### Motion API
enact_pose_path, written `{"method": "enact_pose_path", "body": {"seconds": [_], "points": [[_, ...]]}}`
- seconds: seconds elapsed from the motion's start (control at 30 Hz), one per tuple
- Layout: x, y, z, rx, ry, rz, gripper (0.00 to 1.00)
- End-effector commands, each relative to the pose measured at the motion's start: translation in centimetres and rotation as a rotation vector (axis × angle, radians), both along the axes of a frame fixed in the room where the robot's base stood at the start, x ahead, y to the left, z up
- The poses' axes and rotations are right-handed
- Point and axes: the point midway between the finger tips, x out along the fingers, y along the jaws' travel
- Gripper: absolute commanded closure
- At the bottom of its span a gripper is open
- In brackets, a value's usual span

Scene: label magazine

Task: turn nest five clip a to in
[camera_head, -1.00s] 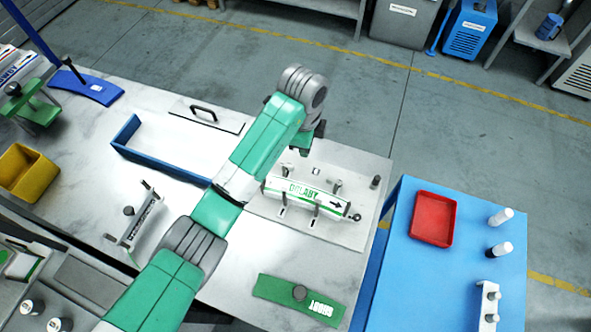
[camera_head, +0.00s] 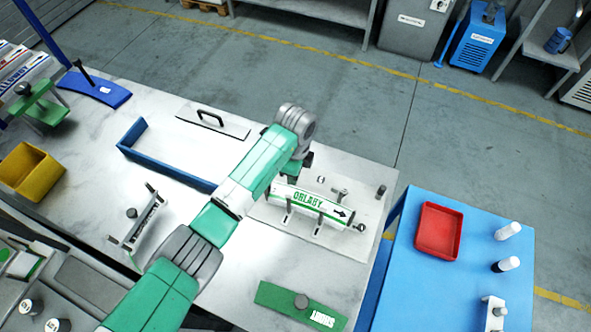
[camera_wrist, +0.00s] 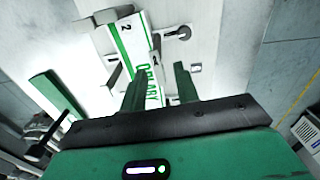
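I cannot tell which is clip a. In the wrist view the roll (camera_wrist: 133,42) runs past my fingers, with a dark lever with a round end (camera_wrist: 178,33) beside it. My gripper (camera_wrist: 160,75) is open and empty above the roll's left end. In the head view my arm partly hides that end.
A dark post (camera_head: 380,191) stands at the plate's right corner. A blue-edged tray (camera_head: 160,164) and a handled panel (camera_head: 213,122) are to the left. A green plate with a knob (camera_head: 285,303) lies in front. A blue table (camera_head: 470,285) with a red tray (camera_head: 438,230) is at right.

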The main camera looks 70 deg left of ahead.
Motion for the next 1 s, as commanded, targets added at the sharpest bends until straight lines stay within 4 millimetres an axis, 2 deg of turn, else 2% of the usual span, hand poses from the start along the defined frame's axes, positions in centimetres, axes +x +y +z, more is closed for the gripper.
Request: {"method": "enact_pose_path", "body": {"seconds": [0.07, 0.2, 0.23, 0.67, 1.0], "points": [[0.01, -0.01, 0.02, 0.0, 0.0, 0.0, 0.69], [0.01, 0.0, 0.04, 0.0, 0.0, 0.0, 0.97], [0.01, 0.0, 0.04, 0.0, 0.0, 0.0, 1.0], [0.15, 0.03, 0.26, -0.002, -0.001, 0.063, 1.0], [0.47, 0.5, 0.44, -0.002, -0.002, 0.334, 1.0]]}}
